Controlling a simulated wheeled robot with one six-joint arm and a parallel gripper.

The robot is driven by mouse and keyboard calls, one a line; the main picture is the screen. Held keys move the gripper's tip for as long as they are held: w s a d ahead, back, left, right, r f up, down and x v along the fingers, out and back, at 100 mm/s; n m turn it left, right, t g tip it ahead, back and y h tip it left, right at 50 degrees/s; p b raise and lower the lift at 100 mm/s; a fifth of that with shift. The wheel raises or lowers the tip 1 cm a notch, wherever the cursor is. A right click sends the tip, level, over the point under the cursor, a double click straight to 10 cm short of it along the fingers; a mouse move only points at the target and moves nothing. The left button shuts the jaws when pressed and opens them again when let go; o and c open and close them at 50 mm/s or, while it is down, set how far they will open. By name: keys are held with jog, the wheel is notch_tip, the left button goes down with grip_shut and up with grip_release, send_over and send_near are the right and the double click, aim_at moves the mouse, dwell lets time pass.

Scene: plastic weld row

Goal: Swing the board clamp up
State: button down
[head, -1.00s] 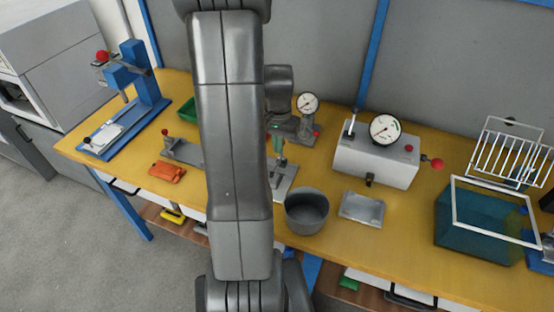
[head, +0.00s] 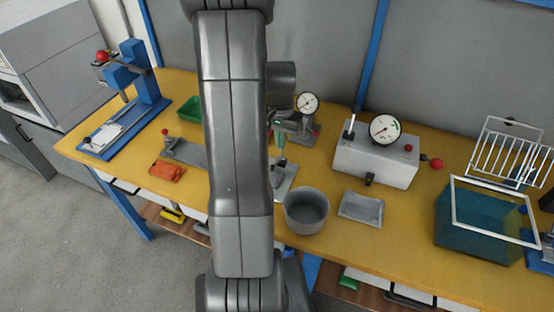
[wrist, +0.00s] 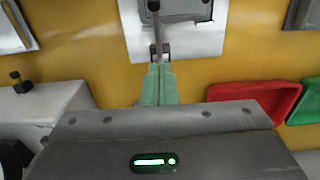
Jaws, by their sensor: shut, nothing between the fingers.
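The board clamp shows in the wrist view as a thin grey lever (wrist: 157,30) with a black knob, rising from a small dark hinge block at the near edge of a bright metal plate (wrist: 205,40). A grey board lies on that plate. I cannot tell the lever's exact tilt. My gripper (wrist: 158,70) has green fingers, shut and empty, with tips right by the hinge block; contact is unclear. In the head view my gripper (head: 279,150) points down beside the plate (head: 287,187), and my arm hides part of this area.
A grey round pot (head: 307,211) and a shallow grey tray (head: 361,207) stand right of the plate. A gauge box (head: 375,160) is further right. In the wrist view a red tray (wrist: 250,98) and green tray (wrist: 306,100) lie at right.

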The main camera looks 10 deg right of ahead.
jog(key=shift+w+d+f, duration=0.25)
jog(key=shift+w+d, duration=0.2)
jog(key=shift+w, duration=0.3)
jog(key=shift+w+d+f, duration=0.3)
jog(key=shift+w, duration=0.1)
jog(key=shift+s, duration=0.1)
jog(key=shift+s+a+r, duration=0.1)
jog(key=shift+s+a, duration=0.3)
jog(key=shift+s, duration=0.1)
notch_tip(320, 180, up, 7)
jog(key=p, duration=0.4)
jog(key=shift+p, duration=0.3)
